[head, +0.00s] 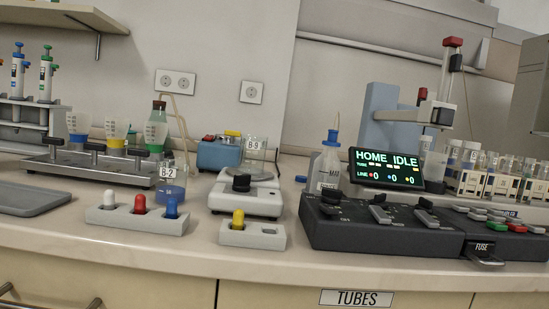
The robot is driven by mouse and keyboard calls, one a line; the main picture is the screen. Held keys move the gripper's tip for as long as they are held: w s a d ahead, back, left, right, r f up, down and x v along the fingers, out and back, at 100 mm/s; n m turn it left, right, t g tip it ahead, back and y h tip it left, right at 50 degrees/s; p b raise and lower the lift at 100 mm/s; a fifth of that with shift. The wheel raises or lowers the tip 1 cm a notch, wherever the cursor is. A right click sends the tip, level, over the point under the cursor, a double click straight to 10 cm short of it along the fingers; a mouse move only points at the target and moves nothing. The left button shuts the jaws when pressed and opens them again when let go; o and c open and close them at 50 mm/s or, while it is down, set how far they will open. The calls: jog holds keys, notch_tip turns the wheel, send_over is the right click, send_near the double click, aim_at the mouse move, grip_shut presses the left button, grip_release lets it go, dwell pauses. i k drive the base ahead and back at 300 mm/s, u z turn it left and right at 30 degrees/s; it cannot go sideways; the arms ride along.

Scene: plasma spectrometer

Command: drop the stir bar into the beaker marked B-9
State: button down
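The beaker marked B-9 (257,158) is clear glass with a white label. It shows at the centre left, upright, and appears to stand on the round plate of a white bench device (246,198) with a black knob. I cannot make out any stir bar in this view. A second beaker, marked B-2 (170,188), stands further left with blue liquid in it. My gripper is not in view.
Grey blocks with coloured pegs (138,219) and one yellow peg (252,234) line the front. A black control panel (380,232) with a display (387,169) fills the right. A wash bottle (326,168) stands behind it. Funnels and pipettes crowd the left.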

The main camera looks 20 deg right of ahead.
aim_at(249, 170)
jog(key=z, duration=0.05)
jog(key=i, duration=1)
jog(key=u, duration=0.05)
